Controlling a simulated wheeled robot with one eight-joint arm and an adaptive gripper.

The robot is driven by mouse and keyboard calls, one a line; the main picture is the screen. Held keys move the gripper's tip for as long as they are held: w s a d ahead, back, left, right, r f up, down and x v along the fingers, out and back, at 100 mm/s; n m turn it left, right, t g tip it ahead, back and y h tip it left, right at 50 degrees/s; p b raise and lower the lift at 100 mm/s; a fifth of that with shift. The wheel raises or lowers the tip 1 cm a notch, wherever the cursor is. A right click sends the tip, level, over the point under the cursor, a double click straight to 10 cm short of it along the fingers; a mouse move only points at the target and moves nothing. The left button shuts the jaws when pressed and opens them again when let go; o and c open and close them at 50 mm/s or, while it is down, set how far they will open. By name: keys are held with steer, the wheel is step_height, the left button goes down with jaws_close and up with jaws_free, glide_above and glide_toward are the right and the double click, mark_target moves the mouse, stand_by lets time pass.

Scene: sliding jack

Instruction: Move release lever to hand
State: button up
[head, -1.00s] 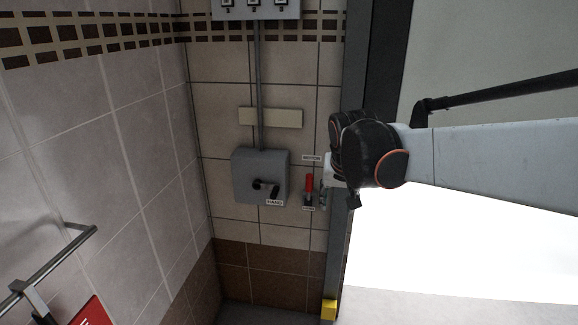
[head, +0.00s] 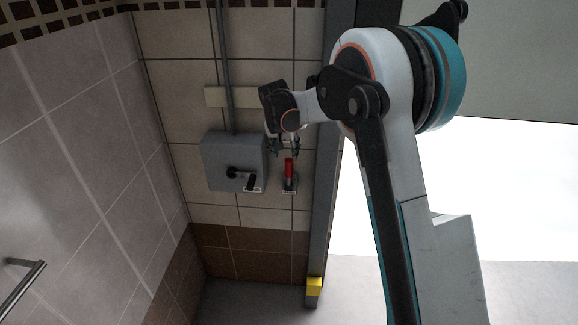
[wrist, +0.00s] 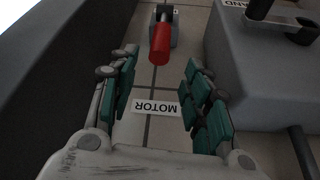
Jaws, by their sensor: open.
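The red-handled release lever (head: 289,167) is on a small bracket on the tiled wall, right of a grey box. In the wrist view the red grip (wrist: 159,45) points toward a white label reading MOTOR (wrist: 155,107), which appears upside down. My gripper (head: 284,150) is just above the lever in the head view. In the wrist view its teal-padded fingers (wrist: 161,62) are spread apart, with the MOTOR label between them and the red grip just beyond the tips. Nothing is held. The writing on the small label below the lever is too small to read.
The grey wall box (head: 218,160) carries a black rotary handle (head: 241,175) close beside the lever. A dark door frame (head: 323,215) stands right of the lever. A metal rail (head: 22,285) is on the left wall.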

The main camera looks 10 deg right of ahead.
mark_target(290, 169)
steer(key=b+x, duration=0.3)
steer(key=x, duration=1)
steer(key=shift+c, duration=0.3)
jaws_close()
